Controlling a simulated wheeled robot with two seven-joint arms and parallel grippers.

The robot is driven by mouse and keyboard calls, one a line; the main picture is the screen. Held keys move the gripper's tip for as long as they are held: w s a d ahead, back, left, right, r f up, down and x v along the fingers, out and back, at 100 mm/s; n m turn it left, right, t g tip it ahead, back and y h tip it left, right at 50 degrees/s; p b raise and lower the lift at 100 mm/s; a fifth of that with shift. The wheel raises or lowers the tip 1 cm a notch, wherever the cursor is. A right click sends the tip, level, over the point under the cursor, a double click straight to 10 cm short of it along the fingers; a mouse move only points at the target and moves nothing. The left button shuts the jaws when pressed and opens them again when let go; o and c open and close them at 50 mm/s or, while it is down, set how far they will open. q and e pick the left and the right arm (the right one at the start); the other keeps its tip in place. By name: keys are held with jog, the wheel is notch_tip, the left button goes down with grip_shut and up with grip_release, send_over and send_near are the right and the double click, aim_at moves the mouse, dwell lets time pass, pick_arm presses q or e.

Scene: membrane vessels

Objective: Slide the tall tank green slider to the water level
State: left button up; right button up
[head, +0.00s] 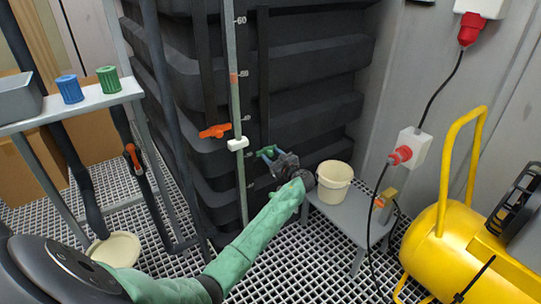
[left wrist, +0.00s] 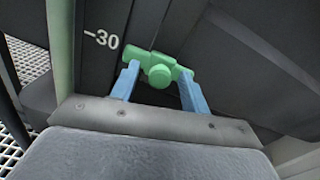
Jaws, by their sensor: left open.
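The tall dark tank (head: 290,60) fills the middle of the head view. A thin upright tube (head: 232,50) with a numbered scale runs down its front, with an orange mark high on it and a white clip (head: 238,143) lower down. A green piece with a round knob (left wrist: 160,74) sits beside the "30" mark in the left wrist view; it also shows in the head view (head: 267,152). My left gripper (left wrist: 158,88) is open, its blue fingers on either side of the green piece; I cannot tell whether they touch it. The water level is not clear. My right gripper is not in view.
An orange handle (head: 215,131) is left of the tube. A cream bucket (head: 334,184) stands on a low grey bench (head: 352,218) right of my gripper. A yellow machine (head: 450,235) and hanging cables are at right. A shelf (head: 88,103) with blue and green knobs is at left.

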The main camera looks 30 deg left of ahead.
pick_arm(q)
jog(key=shift+x, duration=0.75)
jog(key=shift+c, duration=0.3)
